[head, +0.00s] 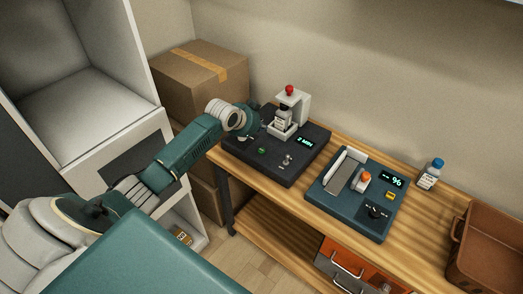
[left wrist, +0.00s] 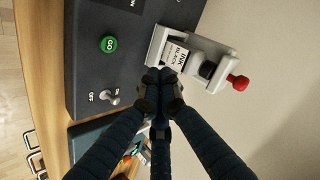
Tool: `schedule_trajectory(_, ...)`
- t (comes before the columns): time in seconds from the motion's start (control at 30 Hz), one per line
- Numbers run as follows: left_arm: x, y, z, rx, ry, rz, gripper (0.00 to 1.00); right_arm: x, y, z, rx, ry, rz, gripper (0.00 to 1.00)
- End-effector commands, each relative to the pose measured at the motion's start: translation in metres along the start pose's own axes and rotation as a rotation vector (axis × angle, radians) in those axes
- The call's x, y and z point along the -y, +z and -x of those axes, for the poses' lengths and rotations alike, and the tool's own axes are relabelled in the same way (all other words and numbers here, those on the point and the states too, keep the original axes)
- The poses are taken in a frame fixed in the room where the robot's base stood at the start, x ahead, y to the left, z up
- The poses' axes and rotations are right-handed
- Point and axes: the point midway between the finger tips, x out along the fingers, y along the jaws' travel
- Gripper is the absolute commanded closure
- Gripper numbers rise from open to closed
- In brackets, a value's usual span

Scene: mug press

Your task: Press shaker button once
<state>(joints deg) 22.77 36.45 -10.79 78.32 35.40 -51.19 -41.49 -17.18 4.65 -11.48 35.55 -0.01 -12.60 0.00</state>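The shaker is a dark box (head: 301,165) on the wooden bench with a lit display. Its round green GO button (head: 262,150) is on the top face and looks uncovered; it also shows in the left wrist view (left wrist: 109,44). A toggle switch (left wrist: 110,97) marked ON and OFF is beside it. A pale clamp with a red knob (head: 290,89) holds a bottle labelled INK BLACK (left wrist: 177,55). My left gripper (head: 264,116) is over the shaker's far left part, near the clamp. Its fingertips (left wrist: 160,86) are together, with nothing seen between them. My right gripper is not in view.
A teal device (head: 367,216) with a lit display and an orange-capped bottle (head: 364,180) stands to the right. Beyond it are a blue-capped bottle (head: 430,173) and a brown crate (head: 457,228). Cardboard boxes (head: 186,91) stand behind my left arm.

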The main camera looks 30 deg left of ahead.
Motion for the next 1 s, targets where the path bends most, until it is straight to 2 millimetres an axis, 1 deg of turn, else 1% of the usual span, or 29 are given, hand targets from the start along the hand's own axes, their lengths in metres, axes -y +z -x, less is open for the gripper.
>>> schedule_trajectory(0.17, -0.006, 0.005, -0.007, 0.0, 0.001, 0.0, 1.0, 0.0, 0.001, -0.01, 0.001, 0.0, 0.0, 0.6)
schedule_trajectory(0.27, -0.011, 0.011, -0.015, 0.0, 0.001, 0.0, 1.0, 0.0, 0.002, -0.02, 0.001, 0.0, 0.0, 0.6)
schedule_trajectory(0.6, -0.036, 0.036, -0.049, 0.001, 0.001, 0.001, 1.0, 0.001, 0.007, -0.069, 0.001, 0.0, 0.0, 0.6)
schedule_trajectory(0.8, -0.044, 0.043, -0.06, 0.001, 0.001, 0.0, 1.0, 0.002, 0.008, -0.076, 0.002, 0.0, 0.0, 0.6)
schedule_trajectory(1.0, -0.045, 0.044, -0.061, 0.0, 0.001, 0.0, 1.0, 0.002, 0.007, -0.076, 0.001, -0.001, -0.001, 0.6)
